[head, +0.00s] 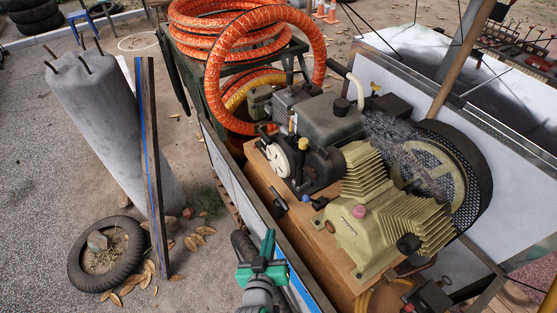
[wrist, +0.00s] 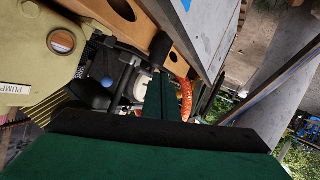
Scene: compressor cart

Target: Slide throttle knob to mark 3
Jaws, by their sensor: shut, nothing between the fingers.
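A dark knob (head: 279,203), possibly the throttle knob, sits at the wooden side board of the compressor cart (head: 262,178) in the head view. A dark cylindrical knob (wrist: 160,47) stands against the wooden board in the wrist view. I cannot read any numbered marks. My green gripper (head: 268,240) is shut and empty, below and slightly left of the dark knob in the head view, apparently apart from it. In the wrist view its fingers (wrist: 160,92) point towards the engine area, just below the cylindrical knob.
A cream finned compressor (head: 375,212) and a meshed flywheel guard (head: 440,175) fill the cart's right side. A small blue knob (wrist: 107,82) is close by. Orange hose (head: 215,85) is coiled behind. Left are a concrete pillar (head: 115,125), a plank and a tyre (head: 82,262).

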